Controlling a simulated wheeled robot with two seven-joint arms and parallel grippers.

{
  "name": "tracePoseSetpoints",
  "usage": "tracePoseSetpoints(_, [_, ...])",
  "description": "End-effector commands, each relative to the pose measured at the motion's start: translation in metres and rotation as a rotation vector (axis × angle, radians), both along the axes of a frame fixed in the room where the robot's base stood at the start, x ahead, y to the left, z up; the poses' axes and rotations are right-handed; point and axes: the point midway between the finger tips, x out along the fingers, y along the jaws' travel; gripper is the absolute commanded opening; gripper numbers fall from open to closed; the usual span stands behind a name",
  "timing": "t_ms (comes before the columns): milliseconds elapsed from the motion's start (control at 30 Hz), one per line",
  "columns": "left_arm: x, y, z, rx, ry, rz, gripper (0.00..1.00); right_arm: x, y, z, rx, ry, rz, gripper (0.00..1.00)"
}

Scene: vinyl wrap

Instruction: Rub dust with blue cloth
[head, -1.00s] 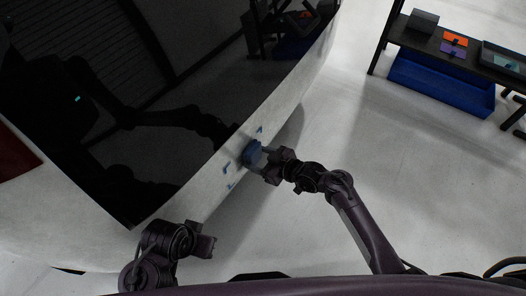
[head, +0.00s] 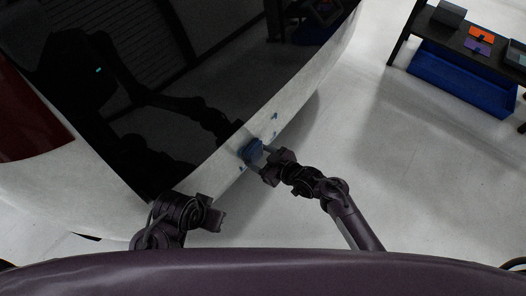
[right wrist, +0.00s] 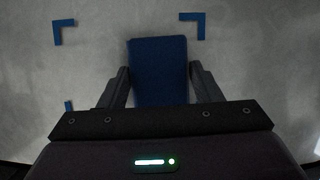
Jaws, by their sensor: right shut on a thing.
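The blue cloth (head: 252,151) is a folded pad at the white car panel's lower edge; whether it touches the panel is unclear. My right gripper (head: 261,160) is shut on it. In the right wrist view the cloth (right wrist: 158,68) stands between the two dark fingers (right wrist: 158,88). The panel (right wrist: 100,65) behind it looks grey and mottled; dust cannot be told apart from shading. Blue corner marks on the panel show at upper left (right wrist: 63,30) and upper right (right wrist: 194,22), with part of another at lower left (right wrist: 69,105). My left gripper (head: 216,220) hangs below the panel, holding nothing visible.
The car's dark glass (head: 150,90) lies above the white panel and reflects my arms. A red tail light (head: 25,120) is at the left. A black shelf (head: 440,30) with a blue bin (head: 462,80) stands at upper right. The floor between is clear.

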Motion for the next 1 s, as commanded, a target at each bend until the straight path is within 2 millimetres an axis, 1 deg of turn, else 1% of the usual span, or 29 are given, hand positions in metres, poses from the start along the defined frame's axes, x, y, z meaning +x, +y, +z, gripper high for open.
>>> tracePoseSetpoints(33, [0.000, 0.000, 0.004, 0.000, 0.000, 0.000, 0.00, 0.001, 0.001, 0.005, 0.003, -0.004, 0.002, 0.40])
tracePoseSetpoints(133, [0.000, 0.000, 0.012, 0.000, 0.000, 0.000, 0.00, 0.001, 0.001, 0.013, 0.003, -0.004, 0.002, 0.40])
tracePoseSetpoints(267, [0.000, 0.000, 0.018, 0.000, 0.000, 0.000, 0.00, 0.001, 0.001, 0.020, 0.003, -0.004, 0.002, 0.40])
tracePoseSetpoints(467, [0.000, 0.000, 0.014, 0.000, 0.000, 0.000, 0.00, 0.007, -0.004, 0.018, 0.003, -0.006, 0.001, 0.40])
tracePoseSetpoints(800, [0.000, 0.000, 0.006, 0.000, 0.000, 0.000, 0.00, 0.030, -0.023, 0.017, 0.002, -0.006, 0.000, 0.40])
tracePoseSetpoints(1000, [0.000, 0.000, 0.005, 0.000, 0.000, 0.000, 0.00, 0.034, -0.027, 0.018, 0.002, -0.005, -0.001, 0.40])
